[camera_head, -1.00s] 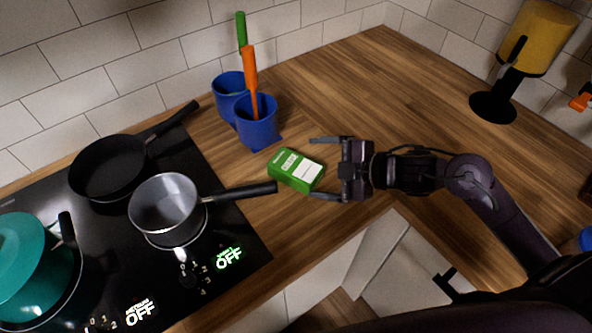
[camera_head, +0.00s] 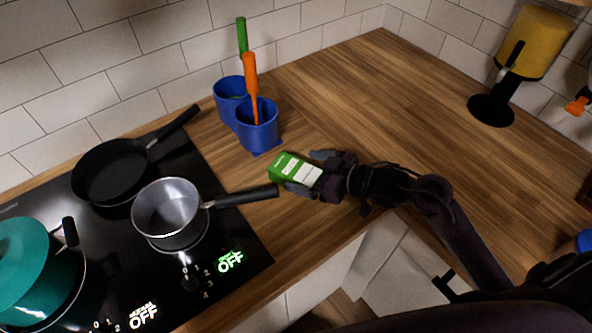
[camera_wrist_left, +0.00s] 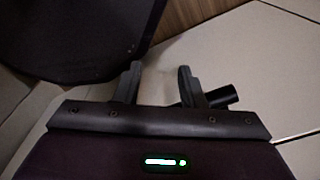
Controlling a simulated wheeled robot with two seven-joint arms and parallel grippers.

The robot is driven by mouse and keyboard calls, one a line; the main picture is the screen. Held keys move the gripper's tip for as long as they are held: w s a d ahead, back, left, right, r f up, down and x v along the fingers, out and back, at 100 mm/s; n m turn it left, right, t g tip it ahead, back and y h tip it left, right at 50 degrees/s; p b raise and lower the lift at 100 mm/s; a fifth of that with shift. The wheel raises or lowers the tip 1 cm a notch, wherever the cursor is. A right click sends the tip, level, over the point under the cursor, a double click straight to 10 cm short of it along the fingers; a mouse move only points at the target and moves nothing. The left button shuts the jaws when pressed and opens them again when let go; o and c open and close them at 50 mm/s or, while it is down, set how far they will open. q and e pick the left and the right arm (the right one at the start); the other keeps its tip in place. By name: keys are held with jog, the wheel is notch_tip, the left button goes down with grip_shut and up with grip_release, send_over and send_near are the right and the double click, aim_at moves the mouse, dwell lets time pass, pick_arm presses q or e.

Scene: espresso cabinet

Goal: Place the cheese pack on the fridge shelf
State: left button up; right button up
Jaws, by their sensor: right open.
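The cheese pack (camera_head: 289,166) is a small green box with a white label, lying on the wooden counter in the head view. My right gripper (camera_head: 311,173) reaches it from the right with its jaws open. One finger is by the pack's far side and the other by its near side, overlapping its near right part. I cannot tell whether the fingers touch it. My left gripper (camera_wrist_left: 158,84) shows only in the left wrist view, with its fingers apart and nothing between them. No fridge shelf can be made out.
Left of the pack, a saucepan (camera_head: 168,212) points its handle towards it. A black frying pan (camera_head: 108,172) and teal pot (camera_head: 30,262) share the hob. Blue utensil holders (camera_head: 258,133) stand behind the pack. A paper-towel-like yellow roll (camera_head: 536,42) stands back right; the counter between is clear.

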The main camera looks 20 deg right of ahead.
jog(key=shift+w+a+f, duration=0.25)
jog(key=shift+w+a, duration=0.1)
jog(key=shift+r, duration=0.1)
jog(key=c, duration=1.3)
